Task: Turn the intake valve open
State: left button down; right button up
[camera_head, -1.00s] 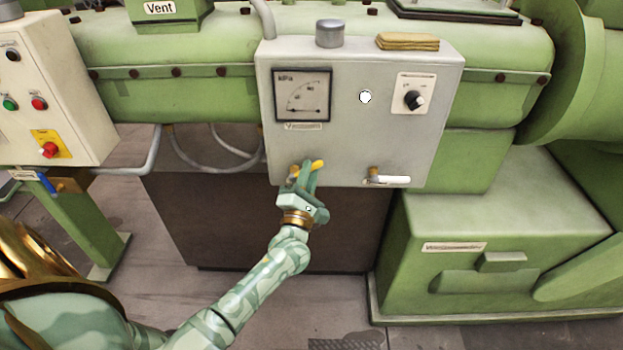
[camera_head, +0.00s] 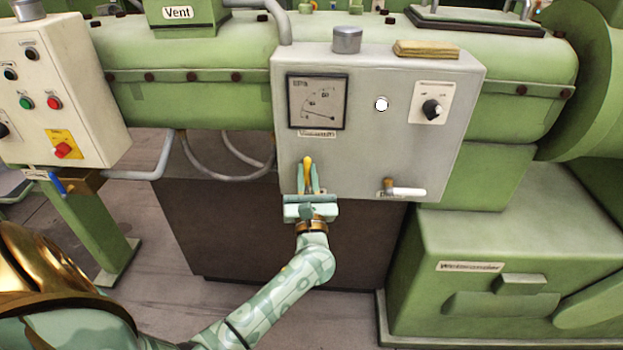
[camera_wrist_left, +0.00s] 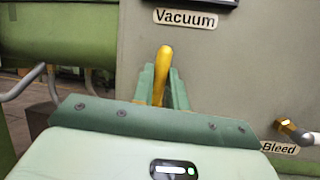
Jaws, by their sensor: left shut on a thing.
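The yellow valve handle (camera_head: 308,164) is on the lower left front of the grey control box, below the gauge. It points upward in the head view and stands nearly upright in the left wrist view (camera_wrist_left: 163,62). My left gripper (camera_head: 308,182) is shut on this yellow handle, its two green fingers on either side of it. The gripper also shows in the left wrist view (camera_wrist_left: 162,88). Its fingers and body hide the valve's base and any label there. My right gripper is not in view.
A white lever (camera_head: 406,191) labelled Bleed sticks out sideways at the box's lower right. The Vacuum gauge (camera_head: 317,101) and a black knob (camera_head: 432,109) are above. A green machine block (camera_head: 510,245) stands right. A button panel (camera_head: 62,90) is at left.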

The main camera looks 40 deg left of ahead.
pick_arm(q)
jog(key=shift+s+a+f+n+g, duration=0.15)
jog(key=shift+n+g, duration=0.15)
jog(key=shift+n, duration=0.4)
jog(key=c, duration=1.4)
grip_release()
jog(key=b+v, duration=0.2)
jog(key=v, duration=1.4)
jog(key=shift+f, duration=0.2)
